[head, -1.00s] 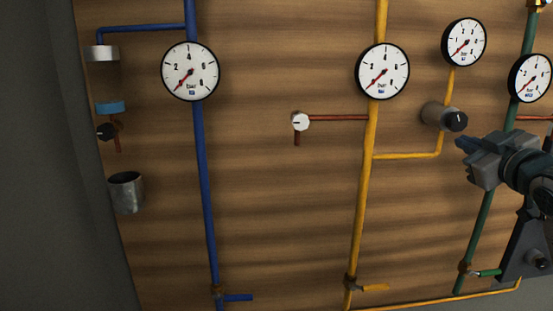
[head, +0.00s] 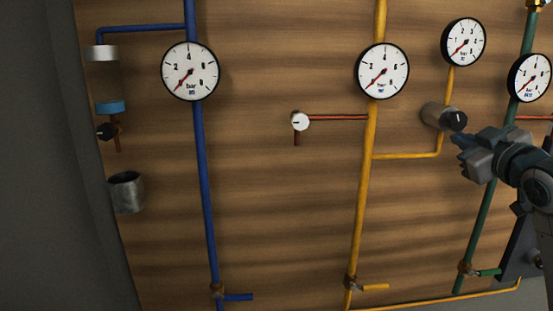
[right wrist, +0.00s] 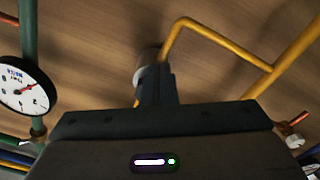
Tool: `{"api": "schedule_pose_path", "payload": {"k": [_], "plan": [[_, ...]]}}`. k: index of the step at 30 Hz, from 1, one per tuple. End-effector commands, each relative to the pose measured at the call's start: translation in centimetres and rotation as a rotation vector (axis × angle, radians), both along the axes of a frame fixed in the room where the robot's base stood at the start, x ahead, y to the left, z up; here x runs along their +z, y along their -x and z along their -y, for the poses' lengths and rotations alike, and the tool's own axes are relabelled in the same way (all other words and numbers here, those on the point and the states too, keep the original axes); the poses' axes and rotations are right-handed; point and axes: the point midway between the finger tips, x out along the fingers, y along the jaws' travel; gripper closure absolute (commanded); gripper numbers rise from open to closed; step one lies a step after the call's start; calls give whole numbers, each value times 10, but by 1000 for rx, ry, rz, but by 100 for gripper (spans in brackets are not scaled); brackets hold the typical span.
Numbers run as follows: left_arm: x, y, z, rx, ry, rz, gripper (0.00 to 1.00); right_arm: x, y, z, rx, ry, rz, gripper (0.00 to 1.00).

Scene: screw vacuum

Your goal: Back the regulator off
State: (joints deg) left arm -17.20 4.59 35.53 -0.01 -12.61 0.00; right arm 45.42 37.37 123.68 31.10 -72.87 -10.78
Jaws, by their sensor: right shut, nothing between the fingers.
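The regulator (head: 437,116) is a grey cylinder with a black knob at its front, on the yellow branch pipe below a small gauge (head: 464,42). That gauge's red needle points to the lower left. My right gripper (head: 459,140) is shut and empty, its fingertips just below and right of the knob; I cannot tell whether they touch it. In the right wrist view the shut fingers (right wrist: 156,88) point at the regulator body (right wrist: 148,60) and hide most of its knob. My left gripper is not in view.
A yellow pipe (head: 366,200) with a gauge (head: 382,71) stands left of the regulator. A green pipe (head: 485,210) and its gauge (head: 530,78) are close by my right arm. A blue pipe (head: 204,170) and a metal cup (head: 127,191) are farther left.

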Motion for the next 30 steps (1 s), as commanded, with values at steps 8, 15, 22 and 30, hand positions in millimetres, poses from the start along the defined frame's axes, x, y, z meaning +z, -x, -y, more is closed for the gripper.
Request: {"api": "schedule_pose_path", "payload": {"k": [8, 15, 22, 30], "plan": [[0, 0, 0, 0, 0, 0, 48, 2, 0, 0, 1, 1, 3, 100], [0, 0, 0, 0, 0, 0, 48, 3, 0, 4, -1, 1, 3, 100], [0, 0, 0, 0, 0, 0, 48, 5, -1, 10, -2, 1, 3, 100], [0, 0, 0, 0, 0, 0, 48, 9, -1, 17, -1, 1, 3, 100]]}}
